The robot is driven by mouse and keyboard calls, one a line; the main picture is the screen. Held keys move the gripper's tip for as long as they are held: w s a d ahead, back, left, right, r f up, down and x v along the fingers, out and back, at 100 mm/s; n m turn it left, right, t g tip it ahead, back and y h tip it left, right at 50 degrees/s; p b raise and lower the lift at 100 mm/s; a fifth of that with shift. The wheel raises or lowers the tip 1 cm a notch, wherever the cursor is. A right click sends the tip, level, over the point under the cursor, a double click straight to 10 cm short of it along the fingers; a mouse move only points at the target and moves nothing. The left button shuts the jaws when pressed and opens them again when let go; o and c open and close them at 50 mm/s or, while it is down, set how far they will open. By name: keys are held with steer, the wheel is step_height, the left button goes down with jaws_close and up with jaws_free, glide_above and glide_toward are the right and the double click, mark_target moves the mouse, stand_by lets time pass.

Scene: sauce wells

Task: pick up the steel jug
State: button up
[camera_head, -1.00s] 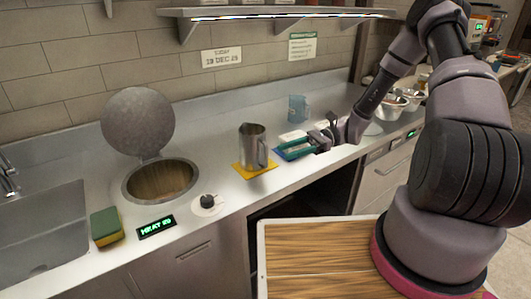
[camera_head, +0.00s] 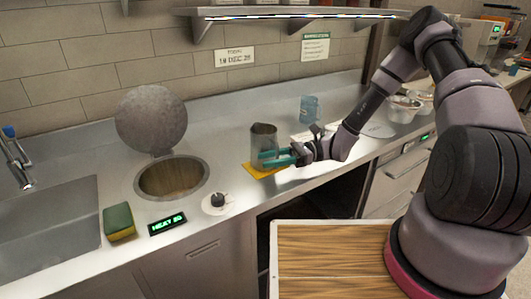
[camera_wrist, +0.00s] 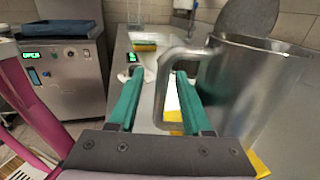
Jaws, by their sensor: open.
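The steel jug (camera_head: 263,141) stands upright on a yellow mat (camera_head: 252,172) on the steel counter. In the wrist view the jug (camera_wrist: 245,85) fills the right side, with its handle (camera_wrist: 163,82) pointing left. My gripper (camera_head: 267,159) is at the jug's handle side in the head view. In the wrist view my gripper (camera_wrist: 157,98) is open, with one green finger on each side of the handle. I cannot tell whether either finger touches it. The fingers hide part of the jug in the head view.
An open round well (camera_head: 172,178) with its lid (camera_head: 151,119) raised is left of the jug. A knob (camera_head: 217,200), a heat display (camera_head: 167,223) and a sponge (camera_head: 119,221) lie near the front edge. A blue jug (camera_head: 310,108) stands behind right.

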steer(key=shift+s+a, duration=0.15)
steer(key=shift+a, duration=0.2)
jaws_close()
stand_by(1.2)
